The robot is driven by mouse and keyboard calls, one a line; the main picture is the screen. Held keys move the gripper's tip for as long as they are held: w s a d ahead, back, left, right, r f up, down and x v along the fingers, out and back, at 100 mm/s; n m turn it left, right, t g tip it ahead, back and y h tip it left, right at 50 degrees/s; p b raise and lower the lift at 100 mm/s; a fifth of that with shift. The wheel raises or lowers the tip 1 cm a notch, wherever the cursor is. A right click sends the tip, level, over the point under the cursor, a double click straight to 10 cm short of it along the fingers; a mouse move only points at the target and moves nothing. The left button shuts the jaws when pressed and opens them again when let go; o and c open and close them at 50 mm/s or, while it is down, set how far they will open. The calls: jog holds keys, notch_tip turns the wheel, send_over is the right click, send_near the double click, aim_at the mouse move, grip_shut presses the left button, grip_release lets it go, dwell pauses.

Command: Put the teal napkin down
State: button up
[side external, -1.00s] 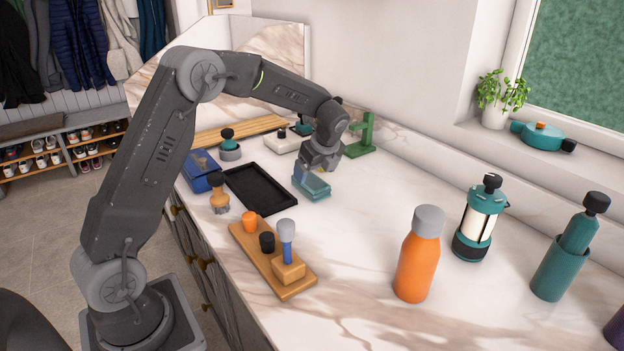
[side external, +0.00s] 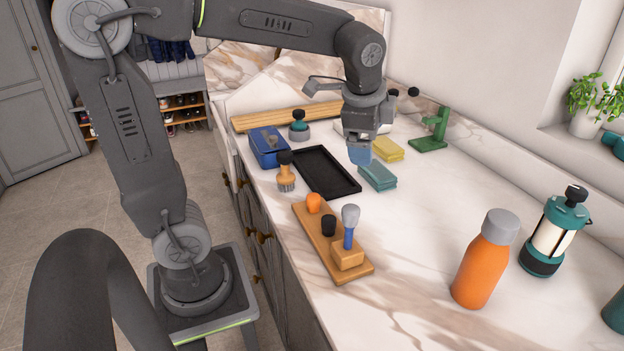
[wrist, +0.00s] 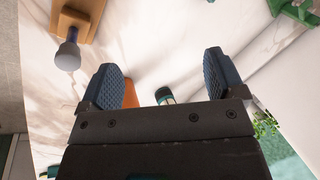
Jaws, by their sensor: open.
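The teal napkin (side external: 377,177) lies folded on the marble counter, just right of the black tray, in the side view. My gripper (side external: 361,153) is above and slightly behind it in the picture, apart from it. In the wrist view my gripper (wrist: 160,78) shows two blue ridged fingers spread wide with nothing held between them.
A yellow folded cloth (side external: 388,148) lies just behind the napkin. The counter right of the napkin is clear.

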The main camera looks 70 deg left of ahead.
jog(key=s+d+n+t+h, duration=0.1)
jog(key=s+d+n, duration=0.2)
jog(key=s, duration=0.4)
jog(key=shift+s+d+n, duration=0.15)
jog(key=shift+n, duration=0.45)
jog(key=shift+o, duration=0.5)
jog(key=s+d+f+n+t+h, duration=0.1)
jog(key=s+d+f+n, duration=0.1)
jog(key=s+n, duration=0.2)
jog(key=s, duration=0.2)
jog(key=shift+s+d+f+n+t, duration=0.3)
jog(key=shift+d, duration=0.05)
jog(key=w+a+r+m+g+y, duration=0.1)
jog(key=w+a+r+m+g, duration=0.15)
jog(key=w+m, duration=0.4)
jog(key=m+g+y, duration=0.3)
jog(key=m+y, duration=0.1)
jog(key=m, duration=0.8)
send_over(378, 170)
jog(key=d, duration=0.2)
jog(key=shift+n, duration=0.25)
notch_tip(378, 170, down, 14)
jog(key=shift+f, duration=0.1)
jog(key=shift+x, duration=2.45)
